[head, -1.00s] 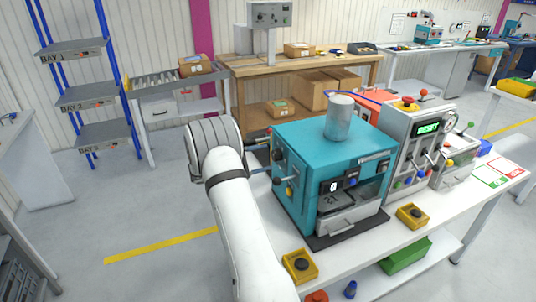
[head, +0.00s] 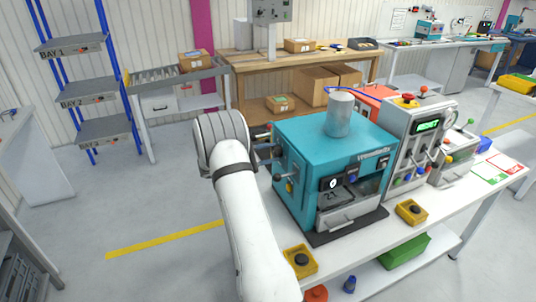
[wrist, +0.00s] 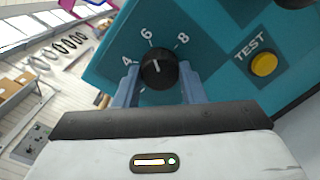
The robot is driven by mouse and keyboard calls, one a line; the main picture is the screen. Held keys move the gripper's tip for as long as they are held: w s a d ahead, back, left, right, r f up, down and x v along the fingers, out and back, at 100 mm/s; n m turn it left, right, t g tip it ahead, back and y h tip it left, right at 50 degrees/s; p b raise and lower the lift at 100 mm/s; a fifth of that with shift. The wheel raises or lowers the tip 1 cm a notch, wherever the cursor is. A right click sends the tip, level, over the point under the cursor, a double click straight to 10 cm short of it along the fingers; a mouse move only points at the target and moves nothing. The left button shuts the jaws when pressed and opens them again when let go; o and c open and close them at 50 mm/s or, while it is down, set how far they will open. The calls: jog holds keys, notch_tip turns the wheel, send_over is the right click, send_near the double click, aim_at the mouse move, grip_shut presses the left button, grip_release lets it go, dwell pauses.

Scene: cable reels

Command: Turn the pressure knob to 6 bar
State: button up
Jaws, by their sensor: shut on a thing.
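The pressure knob (wrist: 158,66) is black with a white pointer line, on the teal machine's panel (wrist: 215,60). The printed numbers 4, 6 and 8 curve around its upper side. The pointer line is near upright and leans slightly left, roughly toward the 6. My gripper (wrist: 158,72) is shut on the knob, with one blue finger on each side. In the head view, my arm reaches the left side of the teal machine (head: 330,150); the knob cannot be made out there.
A yellow TEST button (wrist: 264,65) sits to the right of the knob in the wrist view. A metal cylinder (head: 339,112) stands on the machine. A grey control box (head: 410,140) stands to its right. Yellow button boxes (head: 300,260) lie on the white bench.

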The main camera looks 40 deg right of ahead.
jog(key=shift+c, duration=0.6)
jog(key=shift+f+b, duration=0.1)
jog(key=shift+b, duration=0.3)
jog(key=o, duration=1)
jog(key=b+v, duration=0.2)
jog(key=v, duration=0.5)
jog(key=shift+w+a, duration=0.15)
jog(key=shift+a, duration=0.25)
